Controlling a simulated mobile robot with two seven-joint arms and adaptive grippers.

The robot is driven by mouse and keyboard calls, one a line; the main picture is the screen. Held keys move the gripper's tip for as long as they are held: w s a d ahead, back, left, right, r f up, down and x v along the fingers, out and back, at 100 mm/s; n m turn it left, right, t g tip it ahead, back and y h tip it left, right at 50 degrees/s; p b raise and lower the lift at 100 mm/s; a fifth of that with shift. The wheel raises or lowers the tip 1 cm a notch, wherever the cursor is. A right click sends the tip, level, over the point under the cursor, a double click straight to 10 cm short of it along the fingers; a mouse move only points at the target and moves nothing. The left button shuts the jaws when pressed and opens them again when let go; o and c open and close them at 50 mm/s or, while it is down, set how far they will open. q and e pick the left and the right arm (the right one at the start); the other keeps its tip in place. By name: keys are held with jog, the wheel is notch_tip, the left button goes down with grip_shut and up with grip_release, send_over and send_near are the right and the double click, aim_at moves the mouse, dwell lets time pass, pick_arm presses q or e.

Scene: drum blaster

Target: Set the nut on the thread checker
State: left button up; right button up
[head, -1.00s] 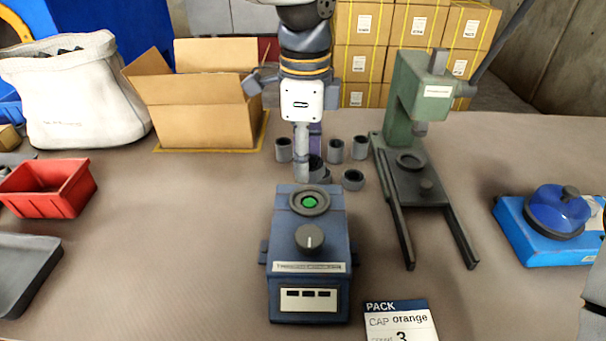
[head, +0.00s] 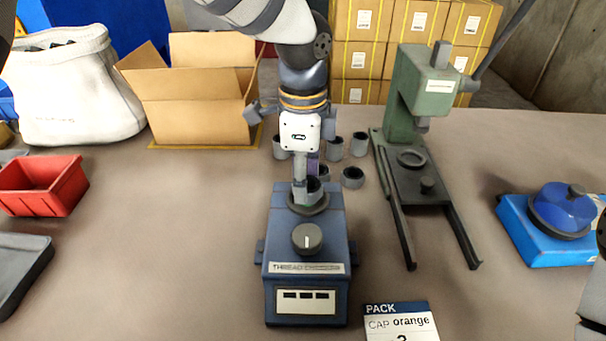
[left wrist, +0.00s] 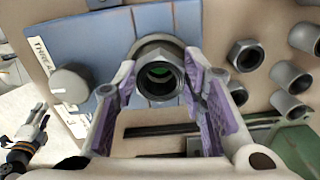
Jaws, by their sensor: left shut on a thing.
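The blue thread checker (head: 306,250) stands in the middle of the table, with a round dark seat (head: 323,208) on top, a grey knob and a small display. My left gripper (head: 307,190) comes down over this seat, shut on a dark grey nut (head: 314,186). In the left wrist view the nut (left wrist: 160,78) sits between the purple-padded fingers (left wrist: 158,100), over the seat, with green showing through its hole. I cannot tell whether it touches the seat. My right gripper (left wrist: 38,122) shows small at the left of the wrist view; its opening is unclear.
A red bin (head: 42,188) is at left, and a pack card (head: 400,322) lies in front.

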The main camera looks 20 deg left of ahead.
pick_arm(q)
jog(key=shift+r, duration=0.1)
pick_arm(e)
jog(key=shift+w+r, duration=0.3)
jog(key=shift+w, duration=0.05)
dwell(0.6)
pick_arm(q)
jog(key=shift+f, duration=0.75)
pick_arm(e)
jog(key=shift+s+f, duration=0.1)
pick_arm(q)
jog(key=o, duration=1)
jog(key=shift+r+p, duration=0.8)
jog(key=shift+r, duration=4.7)
pick_arm(e)
jog(key=shift+w+r+t, duration=0.5)
jog(key=shift+w+r, duration=0.3)
jog(key=shift+w, duration=0.05)
